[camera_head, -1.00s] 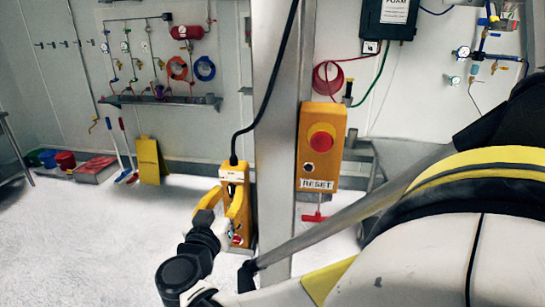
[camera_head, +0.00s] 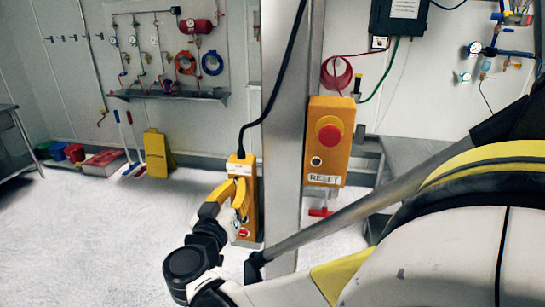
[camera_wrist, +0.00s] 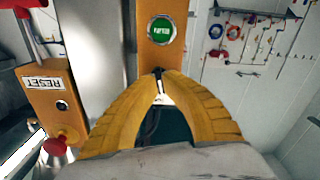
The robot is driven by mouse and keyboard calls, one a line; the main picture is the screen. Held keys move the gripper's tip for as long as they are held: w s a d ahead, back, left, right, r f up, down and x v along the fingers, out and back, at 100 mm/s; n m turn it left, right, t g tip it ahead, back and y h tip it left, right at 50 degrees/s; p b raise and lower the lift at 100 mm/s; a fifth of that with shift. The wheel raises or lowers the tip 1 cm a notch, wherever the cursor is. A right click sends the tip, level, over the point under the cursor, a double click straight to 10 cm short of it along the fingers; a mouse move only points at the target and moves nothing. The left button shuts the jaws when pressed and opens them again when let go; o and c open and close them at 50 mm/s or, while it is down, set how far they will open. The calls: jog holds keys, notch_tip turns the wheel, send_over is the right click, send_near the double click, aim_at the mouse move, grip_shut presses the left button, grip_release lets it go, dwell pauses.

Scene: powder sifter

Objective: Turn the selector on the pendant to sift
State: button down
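The pendant (camera_head: 249,212) is a tall yellow box hanging on a black cable, in front of a grey post. In the wrist view the pendant (camera_wrist: 162,52) appears upside down, with a round green button (camera_wrist: 161,30) beyond my fingertips. My gripper (camera_head: 243,187) is at the pendant's front in the head view. In the wrist view the yellow fingers of my gripper (camera_wrist: 158,76) nearly meet, with a small dark piece between the tips, seemingly the selector (camera_wrist: 158,72). The fingers hide most of it, so its setting cannot be read. A whitish patch shows between the fingers.
A yellow box with a red button and a RESET label (camera_head: 323,178) is on the post (camera_head: 285,130), right of the pendant. The black cable (camera_head: 272,112) runs up from the pendant. Buckets and a yellow floor sign (camera_head: 157,153) stand far left.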

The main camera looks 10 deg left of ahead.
jog(key=shift+a+f+n+b, duration=0.1)
jog(key=shift+n+b, duration=0.4)
jog(key=shift+n, duration=2.7)
jog(key=c, duration=1.6)
grip_release()
jog(key=shift+o, duration=0.2)
